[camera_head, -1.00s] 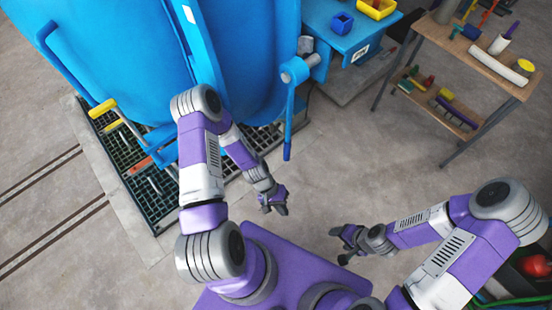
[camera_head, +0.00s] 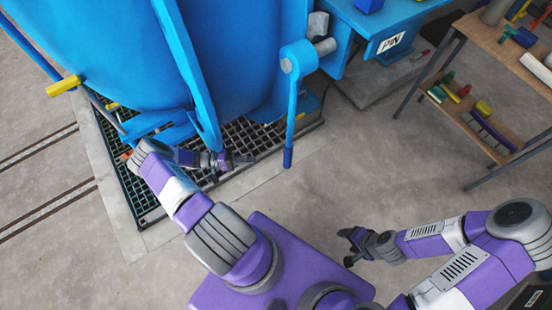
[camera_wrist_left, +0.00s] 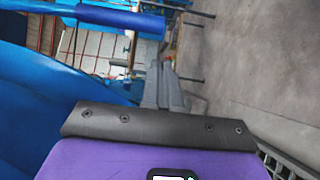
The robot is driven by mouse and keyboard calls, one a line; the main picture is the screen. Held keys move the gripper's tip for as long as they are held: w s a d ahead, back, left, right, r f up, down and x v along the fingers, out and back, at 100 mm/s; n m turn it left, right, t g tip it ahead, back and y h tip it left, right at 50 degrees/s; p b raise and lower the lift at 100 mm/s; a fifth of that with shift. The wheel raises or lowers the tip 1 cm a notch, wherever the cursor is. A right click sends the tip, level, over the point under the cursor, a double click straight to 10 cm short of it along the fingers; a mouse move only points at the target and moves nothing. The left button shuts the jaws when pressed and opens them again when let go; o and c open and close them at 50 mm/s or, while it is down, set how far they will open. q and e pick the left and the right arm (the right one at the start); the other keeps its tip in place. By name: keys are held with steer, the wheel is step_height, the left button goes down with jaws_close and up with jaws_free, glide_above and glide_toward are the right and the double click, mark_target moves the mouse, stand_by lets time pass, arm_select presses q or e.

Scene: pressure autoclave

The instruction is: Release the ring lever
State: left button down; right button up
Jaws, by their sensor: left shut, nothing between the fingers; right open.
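A long blue lever (camera_head: 291,125), which looks like the ring lever, hangs from a grey pivot at the right side of the big blue vessel (camera_head: 230,60) in the head view. Its lower end hangs free over the floor edge of the grating. My left gripper (camera_head: 250,158) is shut and empty, to the left of the lever's lower end and apart from it in the picture, pointing right. My right gripper (camera_head: 347,247) is open and empty over the floor, below and right of the lever.
A black floor grating (camera_head: 125,185) lies under the vessel. A blue bench (camera_head: 385,20) marked PIN stands at the upper right. A wooden shelf (camera_head: 485,60) with small items is at the far right. A yellow-ended handle (camera_head: 63,86) sticks out at the left. Floor right of the lever is clear.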

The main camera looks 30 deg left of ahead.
arm_select(q)
steer(key=shift+d, duration=0.15)
steer(key=b+x, duration=0.1)
steer(key=x, duration=0.9)
